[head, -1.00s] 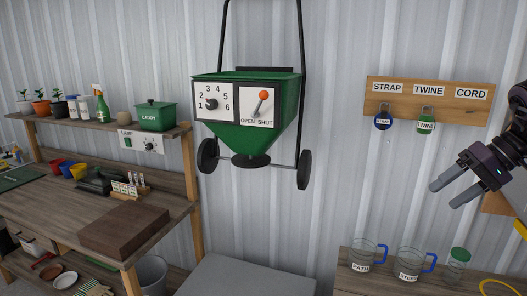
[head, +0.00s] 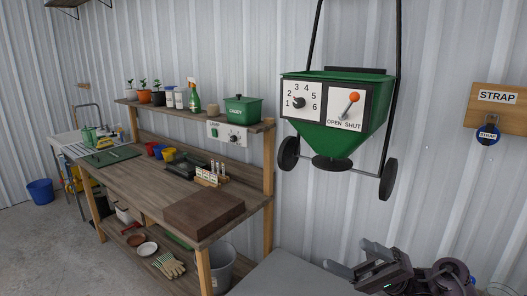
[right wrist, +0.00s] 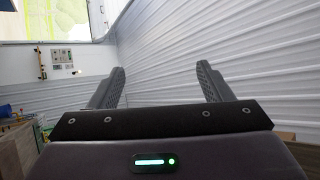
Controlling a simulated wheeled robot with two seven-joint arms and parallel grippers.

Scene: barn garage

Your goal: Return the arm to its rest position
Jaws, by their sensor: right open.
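My right gripper (head: 355,258) is at the lower right of the head view, low in front of the corrugated wall. Its fingers point left and hold nothing. In the right wrist view my right gripper (right wrist: 160,85) shows two fingers spread wide apart with only wall and room between them. My left gripper is in neither view.
A wooden workbench (head: 150,180) stands left of my right gripper, with a brown block (head: 203,214) on its near end. A green spreader (head: 335,110) hangs on the wall above. A strap board (head: 483,95) is at right. A grey surface (head: 290,278) lies below the gripper.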

